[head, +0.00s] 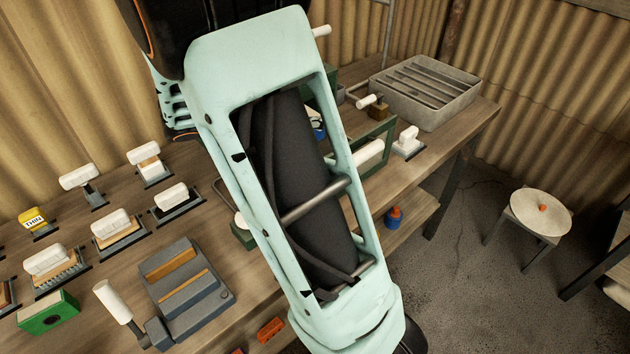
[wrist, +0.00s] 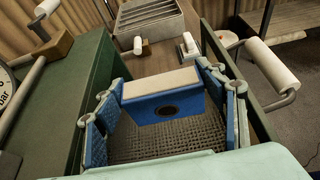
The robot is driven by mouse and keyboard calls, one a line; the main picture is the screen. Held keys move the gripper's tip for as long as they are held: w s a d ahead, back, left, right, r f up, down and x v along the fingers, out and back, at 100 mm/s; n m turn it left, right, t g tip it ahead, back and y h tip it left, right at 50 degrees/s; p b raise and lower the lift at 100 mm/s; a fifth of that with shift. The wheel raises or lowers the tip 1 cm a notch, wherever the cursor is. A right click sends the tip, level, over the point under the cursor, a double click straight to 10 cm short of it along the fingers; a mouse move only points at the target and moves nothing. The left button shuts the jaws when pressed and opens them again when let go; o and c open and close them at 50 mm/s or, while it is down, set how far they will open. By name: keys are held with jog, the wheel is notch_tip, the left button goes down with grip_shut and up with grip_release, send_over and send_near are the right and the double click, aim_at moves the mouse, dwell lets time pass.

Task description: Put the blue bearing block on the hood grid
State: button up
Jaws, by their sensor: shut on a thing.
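The blue bearing block (wrist: 165,105) has a pale top and a dark round hole in its front face. It sits between the two blue-padded fingers of my gripper (wrist: 163,92), which is shut on it. The hood grid (wrist: 180,141) is a grey mesh floor inside a green housing (wrist: 85,100), below and around the block. I cannot tell whether the block touches the mesh. In the head view my arm hides most of the housing; part of its green frame (head: 377,146) shows to the right, with a small blue patch seen past the arm.
Green side walls flank the gripper closely. A white-handled lever (wrist: 270,66) stands at the right. A slatted grey tray (head: 425,90) is at the bench's far end. Several white-handled brushes and a grey stepped block (head: 187,290) lie at the left. A round stool (head: 540,213) stands on the floor.

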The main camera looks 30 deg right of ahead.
notch_tip(320, 180, down, 4)
jog(key=shift+r+b, duration=0.15)
jog(key=shift+b, duration=0.65)
notch_tip(320, 180, down, 10)
jog(key=shift+r+b, duration=0.15)
jog(key=shift+b, duration=0.45)
jog(key=o, duration=1.1)
jog(key=shift+f, duration=0.25)
jog(key=o, duration=0.4)
jog(key=shift+o, duration=0.2)
jog(key=shift+r, duration=0.1)
